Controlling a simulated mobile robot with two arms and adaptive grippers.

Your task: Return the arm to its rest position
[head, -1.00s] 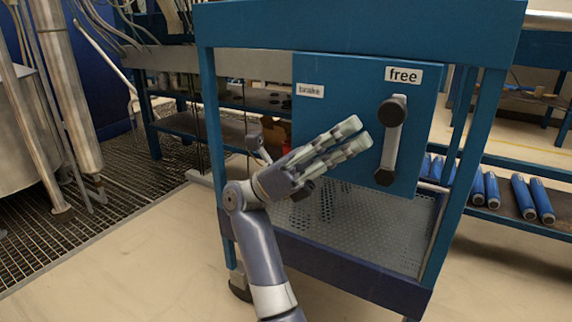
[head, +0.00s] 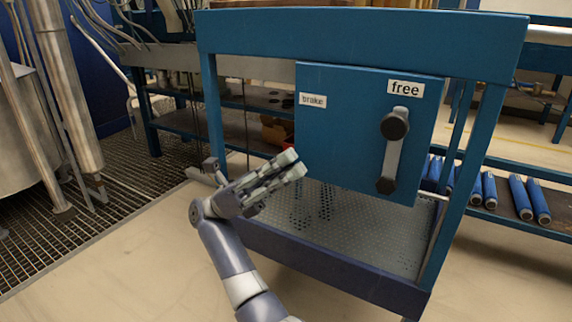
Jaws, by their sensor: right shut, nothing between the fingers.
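My right gripper (head: 290,166) is in the middle of the head view, shut and empty, its fingers pointing up and to the right. It is in front of the blue testbench frame, below and left of the panel. The blue panel (head: 350,150) carries a lever (head: 392,155) with a black knob at its top and a dark pivot at its lower end; it stands nearly upright under the "free" label (head: 405,88). The "brake" label (head: 313,100) is at the panel's left edge. The gripper is apart from the lever. My left gripper is not in view.
A perforated metal tray (head: 370,235) forms the bench's lower shelf behind my gripper. Several blue cylinders (head: 520,198) lie on a shelf at the right. A metal tank (head: 20,140) and pipes stand at the left. The floor (head: 120,270) at the lower left is clear.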

